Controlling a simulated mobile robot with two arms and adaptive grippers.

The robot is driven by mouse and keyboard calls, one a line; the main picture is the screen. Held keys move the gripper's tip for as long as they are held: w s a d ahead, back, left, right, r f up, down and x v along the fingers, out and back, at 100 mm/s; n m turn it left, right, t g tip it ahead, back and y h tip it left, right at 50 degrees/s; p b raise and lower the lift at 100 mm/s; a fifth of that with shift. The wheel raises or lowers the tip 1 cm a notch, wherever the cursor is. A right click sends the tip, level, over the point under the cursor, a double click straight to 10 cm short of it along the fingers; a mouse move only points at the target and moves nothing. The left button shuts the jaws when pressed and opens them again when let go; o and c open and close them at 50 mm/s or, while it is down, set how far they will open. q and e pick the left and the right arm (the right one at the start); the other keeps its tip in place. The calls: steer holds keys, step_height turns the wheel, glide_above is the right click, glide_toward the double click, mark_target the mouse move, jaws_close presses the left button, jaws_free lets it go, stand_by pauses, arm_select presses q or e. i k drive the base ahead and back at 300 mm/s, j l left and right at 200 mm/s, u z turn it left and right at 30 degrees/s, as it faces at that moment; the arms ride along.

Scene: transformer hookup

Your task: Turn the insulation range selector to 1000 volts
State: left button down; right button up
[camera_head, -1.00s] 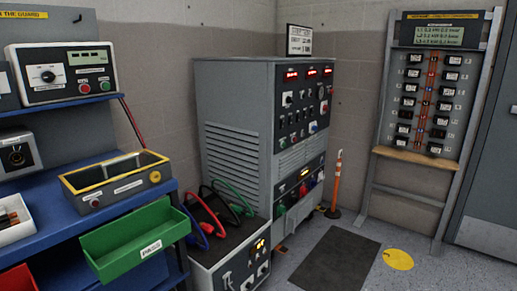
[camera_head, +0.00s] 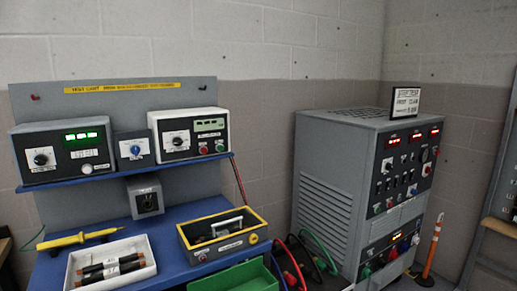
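Several units with dials stand on the upper shelf of the blue test bench, and their labels are too small to read. A dark unit (camera_head: 68,153) at the left has a lit green display and a black knob on a white dial (camera_head: 41,159). A small grey box (camera_head: 134,148) in the middle has a blue selector knob (camera_head: 136,150). A white unit (camera_head: 190,135) at the right has a black dial knob (camera_head: 177,141), a small display, and red and green buttons. I cannot tell which is the insulation range selector. Neither gripper is in view.
Below the shelf are a grey socket box (camera_head: 146,196), a yellow probe (camera_head: 80,239), a white tray (camera_head: 72,271) with dark rods, and a yellow-rimmed box (camera_head: 222,236). A green bin (camera_head: 236,277) sits in front. A grey cabinet (camera_head: 326,200) stands to the right.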

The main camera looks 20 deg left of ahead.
mark_target(177, 141)
steer(key=i+l+u, duration=0.2)
steer(key=u, duration=0.3)
steer(key=i+l+u, duration=0.15)
steer(key=u, duration=0.3)
